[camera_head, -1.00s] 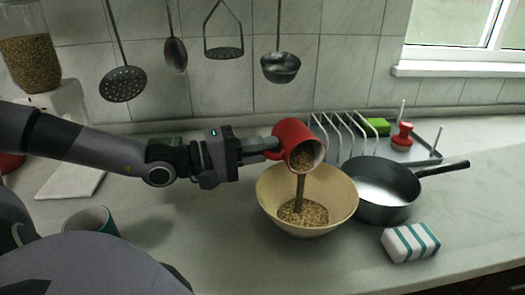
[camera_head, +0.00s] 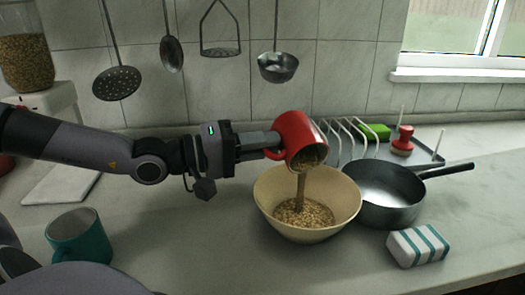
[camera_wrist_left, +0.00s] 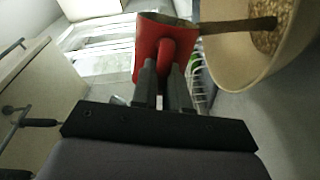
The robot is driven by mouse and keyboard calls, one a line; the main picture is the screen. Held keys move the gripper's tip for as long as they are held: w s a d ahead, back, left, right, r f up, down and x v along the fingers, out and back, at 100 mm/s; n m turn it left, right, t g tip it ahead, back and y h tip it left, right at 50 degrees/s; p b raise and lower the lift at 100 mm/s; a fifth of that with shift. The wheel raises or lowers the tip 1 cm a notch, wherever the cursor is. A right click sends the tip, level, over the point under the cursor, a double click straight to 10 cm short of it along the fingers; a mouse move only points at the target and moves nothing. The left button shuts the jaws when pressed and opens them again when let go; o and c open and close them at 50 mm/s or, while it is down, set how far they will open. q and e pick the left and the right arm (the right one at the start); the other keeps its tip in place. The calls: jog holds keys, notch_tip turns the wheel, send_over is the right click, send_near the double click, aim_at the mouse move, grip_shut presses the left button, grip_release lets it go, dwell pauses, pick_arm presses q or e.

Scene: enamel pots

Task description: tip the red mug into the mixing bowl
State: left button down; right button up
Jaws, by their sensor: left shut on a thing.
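The red mug (camera_head: 294,135) is tilted mouth-down to the right above the cream mixing bowl (camera_head: 270,205). A brown stream of grain (camera_head: 301,185) runs from its mouth into the bowl, where a heap of grain (camera_head: 310,214) lies. My left gripper (camera_head: 272,146) is shut on the mug's handle. In the left wrist view the two fingers (camera_wrist_left: 163,88) hold the red mug (camera_wrist_left: 150,40) by its handle, with the bowl (camera_wrist_left: 235,65) to the right. My right gripper is not in view.
A dark saucepan (camera_head: 385,205) stands right of the bowl, its handle pointing right. A striped sponge (camera_head: 418,246) lies in front of it. A drying rack tray (camera_head: 428,160) is behind. A teal mug (camera_head: 82,243) stands at the front left. Utensils hang on the wall.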

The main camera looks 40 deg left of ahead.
pick_arm(q)
jog(key=shift+d+m+b, duration=0.15)
jog(key=shift+m+b, duration=0.25)
jog(key=shift+b, duration=0.2)
jog(key=shift+s+d+r+m+b, duration=0.2)
jog(key=shift+m+b, duration=0.3)
jog(key=shift+b, duration=0.75)
jog(key=shift+r, duration=0.15)
jog(key=shift+r+n+p, duration=0.4)
jog(key=shift+n+p, duration=0.45)
jog(key=shift+n, duration=0.05)
jog(key=shift+r+n+p, duration=0.2)
jog(key=shift+n+p, duration=0.45)
jog(key=shift+n, duration=0.85)
jog(key=shift+f, duration=0.1)
